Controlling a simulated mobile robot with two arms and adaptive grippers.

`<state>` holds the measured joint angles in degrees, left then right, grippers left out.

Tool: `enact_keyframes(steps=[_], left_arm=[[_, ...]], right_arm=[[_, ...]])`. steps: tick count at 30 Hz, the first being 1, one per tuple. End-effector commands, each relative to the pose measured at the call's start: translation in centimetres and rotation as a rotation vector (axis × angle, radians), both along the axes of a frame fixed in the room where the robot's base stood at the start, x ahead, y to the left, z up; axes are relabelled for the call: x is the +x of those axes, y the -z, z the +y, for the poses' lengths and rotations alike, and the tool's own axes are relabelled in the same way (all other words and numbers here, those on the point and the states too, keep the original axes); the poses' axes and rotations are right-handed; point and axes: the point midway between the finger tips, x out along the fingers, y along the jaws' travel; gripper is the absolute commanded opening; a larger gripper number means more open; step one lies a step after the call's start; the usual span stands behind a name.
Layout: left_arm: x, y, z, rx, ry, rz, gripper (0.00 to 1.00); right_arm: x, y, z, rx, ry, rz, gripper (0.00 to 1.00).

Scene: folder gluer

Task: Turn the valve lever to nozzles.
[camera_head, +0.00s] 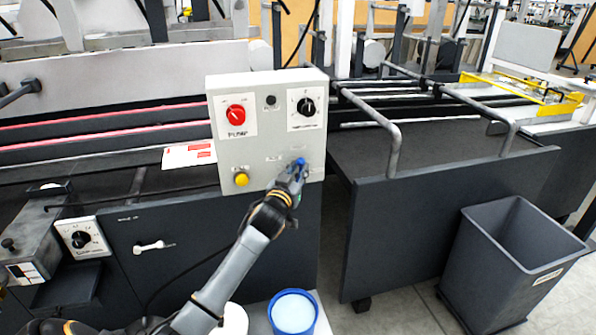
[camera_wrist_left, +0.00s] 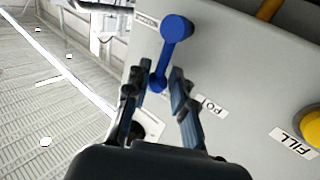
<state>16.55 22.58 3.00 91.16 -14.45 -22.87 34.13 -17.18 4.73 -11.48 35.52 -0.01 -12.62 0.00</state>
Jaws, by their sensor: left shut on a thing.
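The blue valve lever (camera_wrist_left: 177,32) is on the front of the light grey control box (camera_head: 266,140). In the head view it shows as a small blue part (camera_head: 300,162) at the box's lower right, mostly hidden by my gripper. My left gripper (camera_head: 296,172) is at the lever. In the left wrist view its two fingers (camera_wrist_left: 157,77) are on either side of the lever's narrow end, shut on it. The lever's round blue end sticks out beyond the fingers. My right gripper is not in view.
The box carries a red pump knob (camera_head: 236,115), a black dial (camera_head: 306,107) and a yellow button (camera_head: 241,179) near the fill label. A blue-rimmed pot (camera_head: 293,313) stands below. A grey bin (camera_head: 510,262) stands at the right, with open floor before it.

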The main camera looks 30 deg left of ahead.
Motion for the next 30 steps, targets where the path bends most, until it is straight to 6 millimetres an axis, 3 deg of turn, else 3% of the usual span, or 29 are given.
enact_keyframes(steps=[11,30], left_arm=[[0.2,-0.5,-0.2,0.030,0.000,0.037,0.00],[2.2,-0.6,-1.9,0.344,0.001,0.405,0.00]], right_arm=[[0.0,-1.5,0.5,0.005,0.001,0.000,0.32],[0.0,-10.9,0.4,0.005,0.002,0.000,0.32]])
